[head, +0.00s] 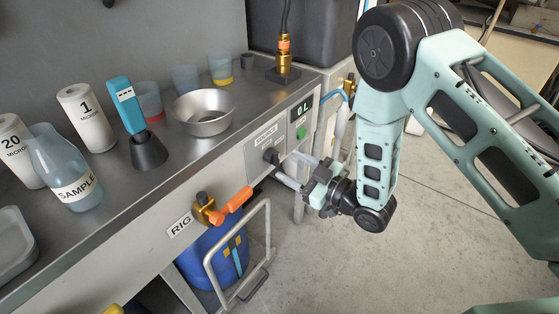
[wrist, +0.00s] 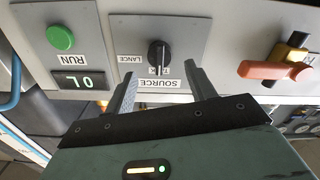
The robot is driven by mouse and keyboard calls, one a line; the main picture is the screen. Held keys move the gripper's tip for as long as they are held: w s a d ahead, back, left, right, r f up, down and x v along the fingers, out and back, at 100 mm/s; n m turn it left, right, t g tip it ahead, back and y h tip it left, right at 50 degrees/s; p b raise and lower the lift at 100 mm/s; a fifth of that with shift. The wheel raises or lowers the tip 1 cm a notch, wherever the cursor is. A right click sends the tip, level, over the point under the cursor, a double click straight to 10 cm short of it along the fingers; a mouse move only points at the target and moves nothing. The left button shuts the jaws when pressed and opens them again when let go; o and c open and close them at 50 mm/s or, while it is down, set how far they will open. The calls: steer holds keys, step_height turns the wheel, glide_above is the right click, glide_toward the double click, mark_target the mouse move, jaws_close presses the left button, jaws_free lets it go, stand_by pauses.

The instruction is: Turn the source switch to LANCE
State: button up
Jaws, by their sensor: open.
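The source switch is a black knob (wrist: 158,54) on a light plate marked SOURCE, upside down in the wrist view. A LANCE label (wrist: 130,58) is to its left in that view. A second label, partly covered by the knob, lies between it and SOURCE. The knob's long bar stands roughly upright in that view, towards this second label, not LANCE. My gripper (wrist: 160,82) is open, with one finger on each side of the knob's line and nothing between them. In the head view the gripper (head: 288,168) is close in front of the knob (head: 270,156). Contact cannot be told.
A green RUN button (wrist: 61,38) and small display (wrist: 79,81) sit beside the switch plate. An orange valve handle (head: 234,203) sticks out from the bench front. A metal hand rail (head: 240,250) and blue drum (head: 207,256) stand below. The floor to the right is clear.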

mark_target(279, 160)
steer(key=x, duration=0.4)
steer(key=shift+w+a, duration=0.3)
steer(key=c, duration=1)
